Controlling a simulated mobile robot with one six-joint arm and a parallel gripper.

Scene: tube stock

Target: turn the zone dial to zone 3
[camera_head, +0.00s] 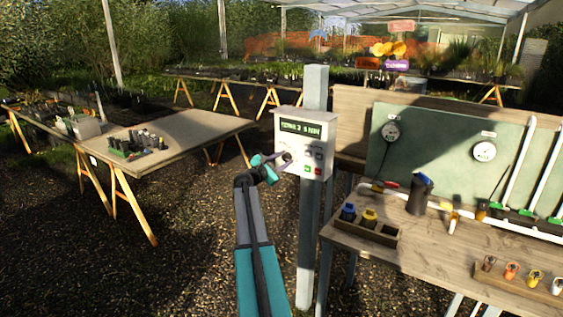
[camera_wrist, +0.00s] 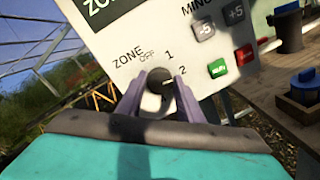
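The control box (camera_head: 302,143) is white and fixed on a grey post, with a green display on top that seems to read zone 2. Its dark round zone dial (camera_wrist: 159,82) shows in the wrist view, with the labels OFF, 1 and 2 around it; a pale mark on it points towards 2. A label for zone 3 is not visible. My gripper (camera_wrist: 160,92) has one finger on each side of the dial, close against it, and appears shut on it. In the head view my gripper (camera_head: 284,158) reaches the box's lower left face.
Green (camera_wrist: 217,68) and red (camera_wrist: 244,55) buttons sit right of the dial, below grey -5 and +5 buttons. A wooden bench (camera_head: 440,245) with fittings stands right of the post. A potting table (camera_head: 190,135) stands left, with gravel between.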

